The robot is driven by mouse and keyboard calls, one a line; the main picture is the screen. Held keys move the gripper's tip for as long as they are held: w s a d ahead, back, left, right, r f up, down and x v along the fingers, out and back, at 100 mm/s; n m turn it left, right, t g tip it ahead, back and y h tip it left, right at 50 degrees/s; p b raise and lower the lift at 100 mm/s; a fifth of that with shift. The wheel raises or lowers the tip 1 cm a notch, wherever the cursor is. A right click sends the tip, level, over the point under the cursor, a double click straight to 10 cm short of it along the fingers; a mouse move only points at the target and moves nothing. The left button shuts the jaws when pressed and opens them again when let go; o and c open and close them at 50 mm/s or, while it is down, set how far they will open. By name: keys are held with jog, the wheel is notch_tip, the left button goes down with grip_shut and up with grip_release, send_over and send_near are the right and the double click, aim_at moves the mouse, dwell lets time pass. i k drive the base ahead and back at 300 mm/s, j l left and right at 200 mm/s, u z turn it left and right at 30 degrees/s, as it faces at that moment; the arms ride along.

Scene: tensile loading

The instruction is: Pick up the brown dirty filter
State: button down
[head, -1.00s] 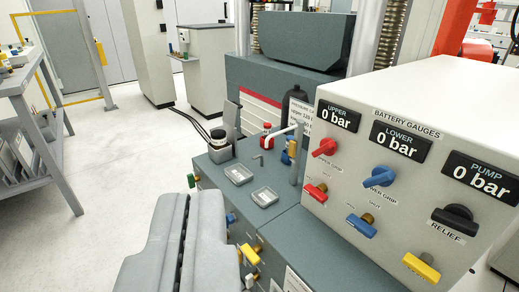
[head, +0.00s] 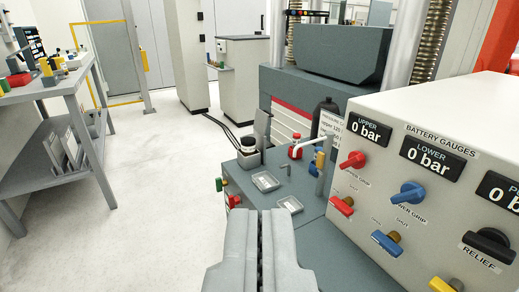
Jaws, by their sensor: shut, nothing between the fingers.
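I cannot make out a brown filter in this view. My gripper (head: 260,216) is shut and empty, low in the middle of the picture, in front of the dark grey worktop of the machine. Two small shallow square dishes, the left dish (head: 265,181) and the right dish (head: 290,204), lie on that worktop just beyond my fingertips. A round pot with a dark top (head: 248,156) stands behind them. My gripper hides part of the worktop's front.
A white gauge panel (head: 415,215) with coloured valve handles stands close on the right. A tap with a white lever (head: 318,145) rises beside the dishes. A grey bench (head: 72,88) with small items stands left. The floor (head: 150,200) between is clear.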

aim_at(248, 144)
jog(key=i+j, duration=1.1)
jog(key=i+j+u, duration=0.1)
jog(key=i+j, duration=1.05)
jog(key=i, duration=0.2)
